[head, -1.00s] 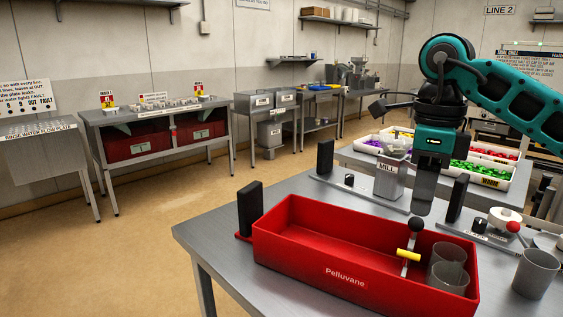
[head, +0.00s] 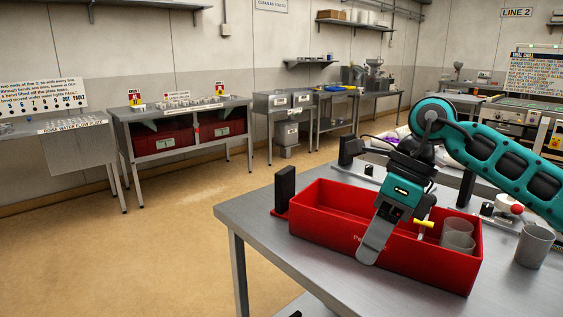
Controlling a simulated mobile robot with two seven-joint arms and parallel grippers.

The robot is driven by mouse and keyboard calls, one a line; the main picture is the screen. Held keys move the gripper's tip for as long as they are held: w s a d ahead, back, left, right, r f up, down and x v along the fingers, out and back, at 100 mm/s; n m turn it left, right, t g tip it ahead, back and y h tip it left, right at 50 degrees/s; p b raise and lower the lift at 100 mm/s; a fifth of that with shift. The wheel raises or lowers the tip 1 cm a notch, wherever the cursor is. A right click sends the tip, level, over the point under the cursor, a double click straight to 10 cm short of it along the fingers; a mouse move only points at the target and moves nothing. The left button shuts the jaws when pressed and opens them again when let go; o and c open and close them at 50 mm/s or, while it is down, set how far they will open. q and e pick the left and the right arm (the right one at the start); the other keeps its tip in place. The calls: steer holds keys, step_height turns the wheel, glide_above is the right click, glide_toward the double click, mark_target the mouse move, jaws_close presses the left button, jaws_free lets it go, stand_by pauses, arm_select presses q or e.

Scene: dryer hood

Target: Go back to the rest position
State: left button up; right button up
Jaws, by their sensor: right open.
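My right arm comes in from the right. Its gripper (head: 372,246) points down and tilts to the left, in front of the red tray's near wall in the picture. The red tray (head: 328,222) stands on the steel table (head: 262,232). My left gripper is not in view.
A grey cup (head: 535,246) stands right of the tray. Black uprights (head: 285,190) stand behind the tray. Behind the arm is another table with equipment. Side benches (head: 185,130) line the back wall. The floor (head: 170,240) on the left is clear.

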steer(key=s+a+f+m+y, duration=0.1)
steer(key=s+a+m+y, duration=0.25)
steer(key=a+y, duration=0.45)
steer(key=s+a+m+y, duration=0.2)
steer(key=a+m+y, duration=0.3)
steer(key=a+y, duration=0.3)
steer(key=w+d+f+m+t+h, duration=0.2)
steer(key=d+f+m+t+h, duration=0.55)
steer(key=m, duration=0.65)
steer(key=w+d+f+m+t+h, duration=0.1)
steer(key=d+f+m+t+h, duration=0.3)
steer(key=f+m+t, duration=0.75)
steer(key=s+d+f+m+g+h, duration=0.3)
steer(key=s+d+f+m, duration=0.1)
steer(key=s+f+m, duration=0.2)
steer(key=s+d+f+m+g+h, duration=0.3)
steer(key=s+f+m, duration=0.3)
steer(key=f, duration=0.3)
steer(key=shift+s+d+f+g+h, duration=0.15)
steer(key=shift+s+d+g+h, duration=0.15)
steer(key=shift+s+d+h, duration=0.4)
